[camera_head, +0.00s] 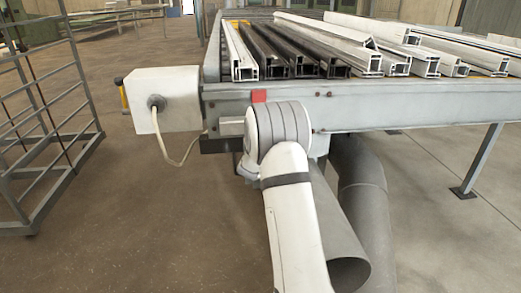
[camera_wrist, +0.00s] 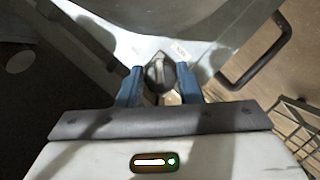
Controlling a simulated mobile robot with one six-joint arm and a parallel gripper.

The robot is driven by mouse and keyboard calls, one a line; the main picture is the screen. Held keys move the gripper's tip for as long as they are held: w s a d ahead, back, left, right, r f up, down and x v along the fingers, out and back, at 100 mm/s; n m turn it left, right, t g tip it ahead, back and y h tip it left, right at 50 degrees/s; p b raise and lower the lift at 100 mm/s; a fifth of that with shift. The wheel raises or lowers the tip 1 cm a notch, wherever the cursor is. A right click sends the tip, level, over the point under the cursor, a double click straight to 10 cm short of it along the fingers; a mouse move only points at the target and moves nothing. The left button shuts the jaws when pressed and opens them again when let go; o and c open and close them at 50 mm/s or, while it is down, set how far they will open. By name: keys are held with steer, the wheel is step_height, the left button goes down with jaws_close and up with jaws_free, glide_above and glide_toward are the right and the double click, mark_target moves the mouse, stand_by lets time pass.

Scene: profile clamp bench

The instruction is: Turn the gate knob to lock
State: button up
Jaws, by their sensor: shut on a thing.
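The gate knob (camera_wrist: 158,74) is a dark round knob with a lighter ridge across its face, on a pale plate (camera_wrist: 200,50) with small labels too blurred to read. It shows in the wrist view. My gripper (camera_wrist: 158,84) has its two blue fingers on either side of the knob and is shut on it. In the head view my white arm covers the area at the bench's front edge, and the knob and fingertips cannot be made out there.
The clamp bench (camera_head: 410,103) carries several white and dark profiles (camera_head: 285,52). A white box (camera_head: 178,88) with a cable sits at its left end. A wire cage trolley (camera_head: 48,140) stands at left. A dark bar handle (camera_wrist: 262,58) is right of the knob.

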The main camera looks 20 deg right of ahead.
steer(key=m+y+b, duration=0.4)
steer(key=m+b, duration=0.2)
steer(key=b, duration=0.1)
stand_by(0.5)
steer(key=shift+m+y, duration=0.3)
stand_by(0.3)
steer(key=o, duration=1)
steer(key=shift+c, duration=0.2)
steer(key=p+v, duration=0.1)
steer(key=v, duration=0.6)
steer(key=shift+s+p, duration=0.3)
steer(key=shift+s, duration=0.1)
